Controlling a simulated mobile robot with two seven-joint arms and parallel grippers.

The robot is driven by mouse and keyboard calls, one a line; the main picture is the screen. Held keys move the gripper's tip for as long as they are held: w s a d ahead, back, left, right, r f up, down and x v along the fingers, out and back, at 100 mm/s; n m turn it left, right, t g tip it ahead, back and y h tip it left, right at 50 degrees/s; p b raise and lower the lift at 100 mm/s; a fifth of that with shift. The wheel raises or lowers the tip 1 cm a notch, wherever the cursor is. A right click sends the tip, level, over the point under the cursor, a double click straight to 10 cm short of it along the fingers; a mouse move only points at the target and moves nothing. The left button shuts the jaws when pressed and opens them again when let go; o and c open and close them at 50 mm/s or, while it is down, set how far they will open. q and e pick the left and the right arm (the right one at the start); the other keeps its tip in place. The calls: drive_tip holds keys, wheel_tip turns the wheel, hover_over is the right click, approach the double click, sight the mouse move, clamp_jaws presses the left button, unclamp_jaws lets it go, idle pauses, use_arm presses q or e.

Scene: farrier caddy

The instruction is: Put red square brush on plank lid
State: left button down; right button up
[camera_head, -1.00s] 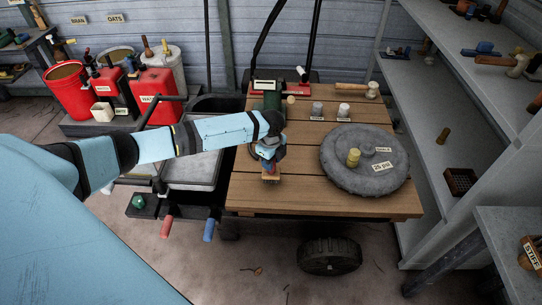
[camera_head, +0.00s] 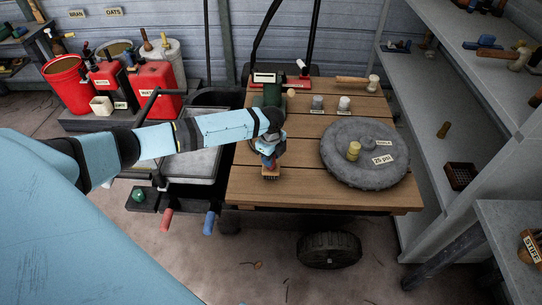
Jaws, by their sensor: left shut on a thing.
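My left gripper (camera_head: 268,155) reaches in from the left over the plank lid (camera_head: 310,188), a wooden slatted top. The gripper hides part of the brush. The brush is at the left-front part of the lid, low over the planks; I cannot tell whether the bristles touch them. My right gripper is not in view.
A round grey cushion (camera_head: 345,174) with a yellow peg (camera_head: 353,150) lies on the lid's right. A grey bin (camera_head: 198,166) is left of the lid. The front-middle planks are clear.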

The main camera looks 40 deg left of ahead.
use_arm(q)
drive_tip(key=shift+f, duration=0.3)
drive_tip(key=c, duration=0.7)
unclamp_jaws()
wheel_tip(320, 180, up, 14)
